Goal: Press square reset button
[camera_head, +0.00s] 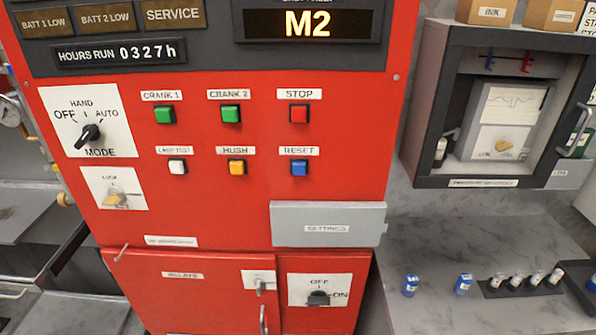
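The reset button (299,167) is a small blue square in a dark frame, under a white RESET label (299,150) on the red panel. It is the right-hand button of the lower row and nothing covers it. The red STOP button (299,113) sits straight above it. The yellow HUSH button (237,167) is to its left. Neither of my grippers shows in the head view.
The grey SETTINGS box (328,224) sticks out below the reset button. A black mode knob (88,136) is on the left. An open grey recorder cabinet (500,105) stands at right.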

